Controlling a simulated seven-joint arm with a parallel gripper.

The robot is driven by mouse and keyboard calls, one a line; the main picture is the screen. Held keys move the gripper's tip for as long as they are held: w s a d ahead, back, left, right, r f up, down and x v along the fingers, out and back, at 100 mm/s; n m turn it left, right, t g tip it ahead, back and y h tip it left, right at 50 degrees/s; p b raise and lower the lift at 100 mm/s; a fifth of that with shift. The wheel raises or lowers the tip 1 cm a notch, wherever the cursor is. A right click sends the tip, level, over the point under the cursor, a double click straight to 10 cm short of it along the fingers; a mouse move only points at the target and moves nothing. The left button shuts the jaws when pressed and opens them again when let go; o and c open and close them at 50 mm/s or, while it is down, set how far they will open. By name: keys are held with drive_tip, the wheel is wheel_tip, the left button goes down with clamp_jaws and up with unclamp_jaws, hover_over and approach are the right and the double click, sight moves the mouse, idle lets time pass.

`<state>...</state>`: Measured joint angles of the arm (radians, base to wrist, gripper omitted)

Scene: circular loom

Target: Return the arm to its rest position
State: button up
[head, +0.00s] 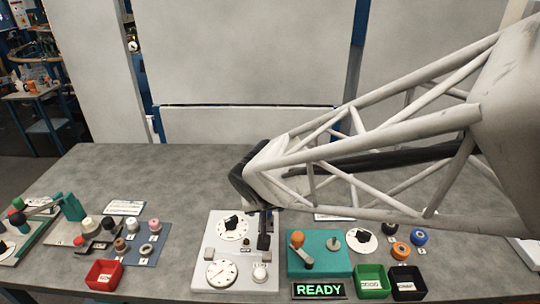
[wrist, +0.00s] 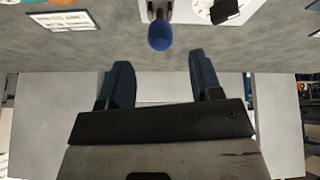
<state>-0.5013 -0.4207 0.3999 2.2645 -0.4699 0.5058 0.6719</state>
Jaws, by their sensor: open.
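My gripper (wrist: 162,78) is open and empty in the wrist view, its two dark blue fingers wide apart. A round blue knob (wrist: 160,35) on a light panel lies beyond the fingertips, apart from them in the picture. In the head view my white lattice arm reaches in from the right, and its dark wrist end is above the back edge of the white dial panel (head: 213,255). The fingers cannot be made out there. A dark upright lever (head: 264,240) stands on the panel just below the wrist.
A teal crank box (head: 335,262) and a lit READY sign (head: 319,290) are right of the panel. Green (head: 372,272) and black (head: 401,272) bins stand further right, a red bin (head: 104,274) left. Small spools stand nearby. The back left table is clear.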

drive_tip(key=shift+r, duration=0.1)
idle(0.3)
drive_tip(key=s+d+r+m+g, duration=0.1)
drive_tip(key=s+d+r, duration=0.2)
drive_tip(key=s+d, duration=0.5)
drive_tip(key=s+d+r+m+g, duration=0.1)
drive_tip(key=s+d+r+g, duration=0.1)
drive_tip(key=s+d+r, duration=0.2)
drive_tip(key=s+d, duration=0.3)
drive_tip(key=d, duration=0.5)
drive_tip(key=shift+s+d+r, duration=0.15)
drive_tip(key=shift+s+d, duration=0.25)
